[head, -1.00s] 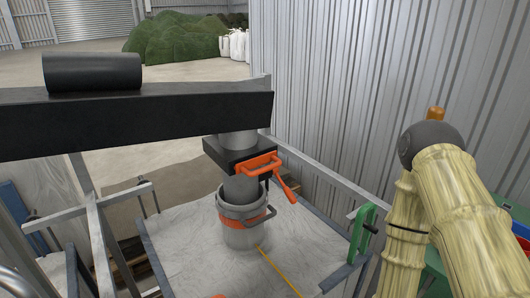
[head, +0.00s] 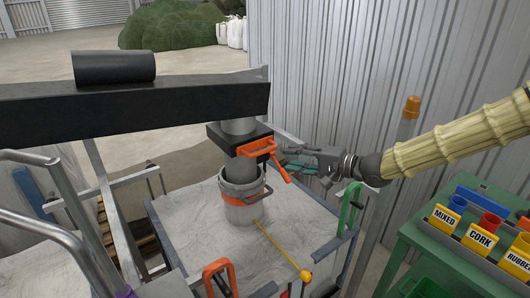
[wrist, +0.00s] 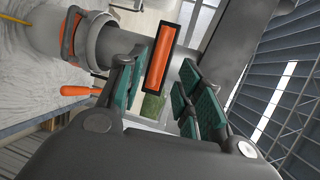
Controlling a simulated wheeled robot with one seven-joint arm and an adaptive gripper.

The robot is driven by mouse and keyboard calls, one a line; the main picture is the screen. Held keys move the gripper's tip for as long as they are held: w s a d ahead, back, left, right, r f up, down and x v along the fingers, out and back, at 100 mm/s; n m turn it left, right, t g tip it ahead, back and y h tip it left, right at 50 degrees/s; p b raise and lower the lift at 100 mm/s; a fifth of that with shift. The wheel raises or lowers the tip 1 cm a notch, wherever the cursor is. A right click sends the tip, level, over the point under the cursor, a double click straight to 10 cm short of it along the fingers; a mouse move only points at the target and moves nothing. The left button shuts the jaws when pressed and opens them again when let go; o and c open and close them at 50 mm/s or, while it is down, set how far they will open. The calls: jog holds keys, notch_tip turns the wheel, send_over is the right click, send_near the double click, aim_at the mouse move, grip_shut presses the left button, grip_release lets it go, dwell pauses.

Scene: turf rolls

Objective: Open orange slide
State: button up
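The orange slide (head: 257,148) sits in a black housing (head: 225,132) on a grey vertical pipe (head: 262,175). An orange lever (head: 282,171) hangs from its right end. In the wrist view the slide (wrist: 160,60) shows as an orange face in a dark frame, beyond and between my fingers, with an orange grip (wrist: 82,91) to the left. My gripper (head: 287,164) is just right of the slide, reaching in from the right. Its teal-padded fingers (wrist: 157,85) are spread, with nothing held. I cannot tell if a fingertip touches the lever.
A grey bucket with an orange band (head: 243,205) stands under the pipe on a pale sheet (head: 200,250). A green handle (head: 350,207) and another orange handle (head: 220,274) stand nearby. A black beam (head: 130,115) crosses left. A green table with labelled bins (head: 480,232) is right.

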aim_at(266, 152)
jog(key=x, duration=0.2)
jog(key=p+x, duration=0.1)
jog(key=x, duration=0.1)
jog(key=w+x, duration=0.1)
jog(key=x, duration=0.2)
jog(key=shift+d+r+p, duration=0.15)
jog(key=shift+d+p, duration=0.05)
jog(key=shift+p, duration=0.15)
jog(key=w+a, duration=0.1)
jog(key=w+a+f, duration=0.1)
jog(key=a, duration=0.1)
jog(key=shift+w+f+p, duration=0.15)
jog(key=shift+w+p, duration=0.15)
jog(key=shift+p, duration=0.1)
jog(key=shift+a, duration=0.35)
jog(key=shift+w, duration=0.2)
jog(key=shift+s, duration=0.1)
grip_shut()
